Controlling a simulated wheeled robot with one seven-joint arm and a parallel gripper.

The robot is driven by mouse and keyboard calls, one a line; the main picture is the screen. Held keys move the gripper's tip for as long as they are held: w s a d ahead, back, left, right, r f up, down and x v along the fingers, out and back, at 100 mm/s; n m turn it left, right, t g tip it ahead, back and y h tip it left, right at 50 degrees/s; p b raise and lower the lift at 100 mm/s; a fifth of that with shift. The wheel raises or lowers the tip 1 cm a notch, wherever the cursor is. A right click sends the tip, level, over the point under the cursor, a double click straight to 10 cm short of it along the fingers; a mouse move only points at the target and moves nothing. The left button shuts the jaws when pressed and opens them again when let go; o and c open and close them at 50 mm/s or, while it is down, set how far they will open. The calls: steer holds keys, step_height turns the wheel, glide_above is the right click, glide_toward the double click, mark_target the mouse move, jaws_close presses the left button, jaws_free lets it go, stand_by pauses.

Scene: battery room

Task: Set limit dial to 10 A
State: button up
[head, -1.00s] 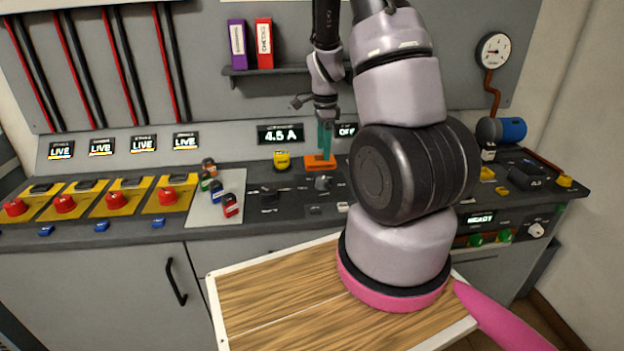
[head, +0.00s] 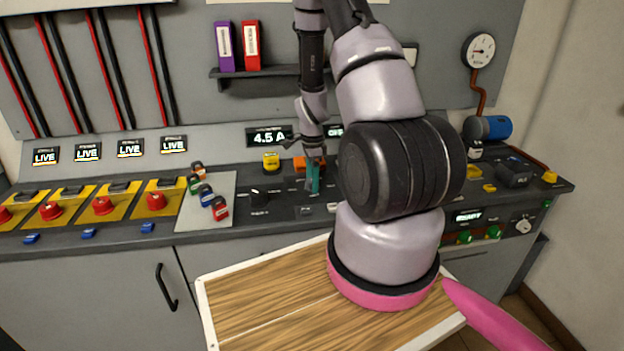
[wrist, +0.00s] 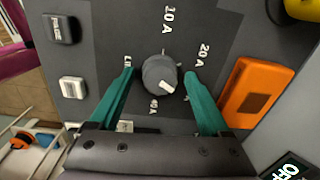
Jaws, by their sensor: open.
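The limit dial (wrist: 158,72) is a round dark grey knob with a white pointer mark, seen in the wrist view. The mark points to the lower right, away from the 10 A label (wrist: 168,18) at the top. A 20 A label (wrist: 203,55) sits on the right. My gripper (wrist: 159,74) is open, its two teal fingers on either side of the knob; whether they touch it I cannot tell. In the head view my gripper (head: 314,178) is down at the console and hides the dial. The display (head: 269,137) above reads 4.5 A.
An orange block (wrist: 256,92) lies close beside the right finger. A black switch (wrist: 61,28) and a white switch (wrist: 73,87) are to the left. Another black knob (head: 260,193) and a yellow object (head: 271,162) stand left of my gripper in the head view.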

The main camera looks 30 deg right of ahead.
jaws_close()
steer(key=n, duration=0.5)
steer(key=shift+n, duration=0.4)
steer(key=n, duration=1.2)
steer(key=shift+d+n, duration=0.1)
steer(key=shift+n, duration=0.2)
steer(key=n, duration=0.5)
steer(key=shift+w+g, duration=0.1)
steer(key=shift+g, duration=0.2)
steer(key=shift+n, duration=0.4)
